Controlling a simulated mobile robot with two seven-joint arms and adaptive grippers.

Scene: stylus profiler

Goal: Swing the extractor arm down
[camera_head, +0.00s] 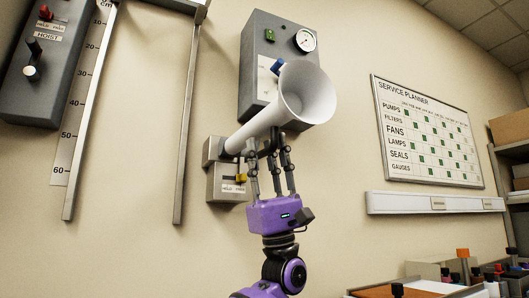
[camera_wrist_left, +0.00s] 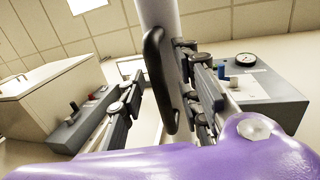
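The extractor arm is a white tube (camera_head: 256,127) with a wide flared hood (camera_head: 307,95), tilted up to the right from its wall bracket (camera_head: 214,151). A black handle (camera_head: 271,141) is on the underside of the tube. My purple left gripper (camera_head: 270,156) points up from below, its fingertips at the handle. In the left wrist view the black handle (camera_wrist_left: 157,78) stands between the fingers, under the tube (camera_wrist_left: 160,14). The left finger is clear of the handle; the right-hand fingers are close beside it, and contact is unclear. The fingers look open. My right gripper is not in view.
A grey control box (camera_head: 258,45) with a gauge is on the wall behind the hood. A yellow catch (camera_head: 241,177) and label are on the box below the bracket. A metal frame with a scale (camera_head: 83,100) stands left. A planner board (camera_head: 427,135) and cluttered bench are right.

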